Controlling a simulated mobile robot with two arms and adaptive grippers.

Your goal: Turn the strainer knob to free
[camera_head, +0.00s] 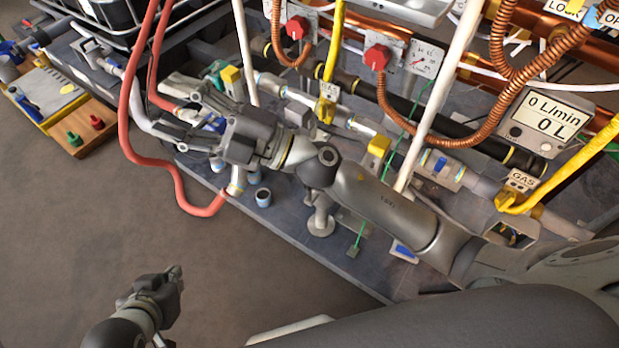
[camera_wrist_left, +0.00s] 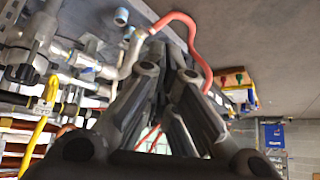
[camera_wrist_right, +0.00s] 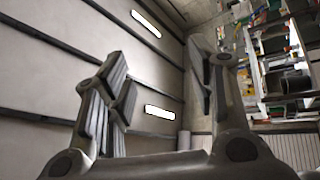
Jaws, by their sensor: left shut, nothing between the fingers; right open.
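I cannot tell for sure which part is the strainer knob. Candidates on the pipework in the head view are a yellow knob (camera_head: 378,146), another yellow knob (camera_head: 230,75), and a blue handle (camera_head: 440,163).
A red hose (camera_head: 120,110) loops beside the board. Red knobs (camera_head: 377,57), a gauge (camera_head: 424,62) and a flow display (camera_head: 545,118) stand behind the pipes. Coiled copper tubes and yellow lines hang there. A tool board (camera_head: 75,147) lies upper left. Floor at lower left is clear.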

